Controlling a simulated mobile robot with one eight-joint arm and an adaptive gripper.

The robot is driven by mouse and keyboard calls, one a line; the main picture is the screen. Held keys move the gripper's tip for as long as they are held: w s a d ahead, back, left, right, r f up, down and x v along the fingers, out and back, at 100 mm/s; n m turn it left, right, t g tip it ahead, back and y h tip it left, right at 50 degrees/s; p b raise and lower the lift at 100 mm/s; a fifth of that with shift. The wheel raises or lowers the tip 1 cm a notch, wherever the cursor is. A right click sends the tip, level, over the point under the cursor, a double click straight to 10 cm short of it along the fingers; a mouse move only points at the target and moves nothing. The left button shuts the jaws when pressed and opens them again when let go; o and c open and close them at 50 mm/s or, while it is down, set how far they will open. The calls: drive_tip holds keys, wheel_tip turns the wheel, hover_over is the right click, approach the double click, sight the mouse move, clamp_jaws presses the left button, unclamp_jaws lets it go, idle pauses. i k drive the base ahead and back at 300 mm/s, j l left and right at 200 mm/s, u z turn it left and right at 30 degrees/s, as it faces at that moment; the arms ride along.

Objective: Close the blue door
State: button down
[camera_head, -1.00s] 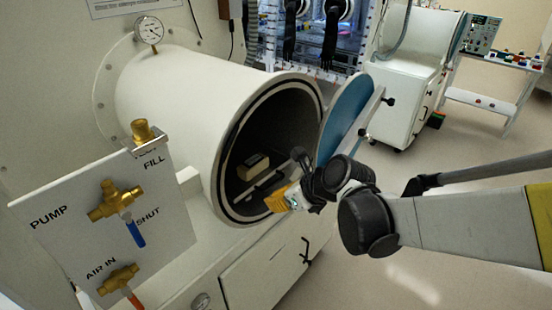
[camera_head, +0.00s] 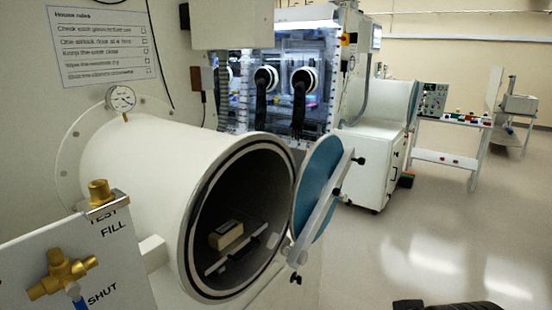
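The blue door (camera_head: 318,185) is a round disc with a pale bar across its outer face. It stands open at the right side of the white cylindrical chamber (camera_head: 150,165), with its face turned well away from the opening. The chamber mouth is uncovered and dark inside. A small tan box (camera_head: 226,235) sits inside on a tray (camera_head: 238,256). My gripper is not in view; only a dark piece, probably of my arm, shows at the bottom right edge.
A valve panel (camera_head: 125,255) with brass fittings stands at the front left. A glovebox with black gloves (camera_head: 298,100) is behind the door. A white cabinet (camera_head: 375,165) stands to the right. The floor at right is clear.

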sight(325, 168)
drive_tip(key=i+l, duration=0.7)
drive_tip(key=i, duration=0.2)
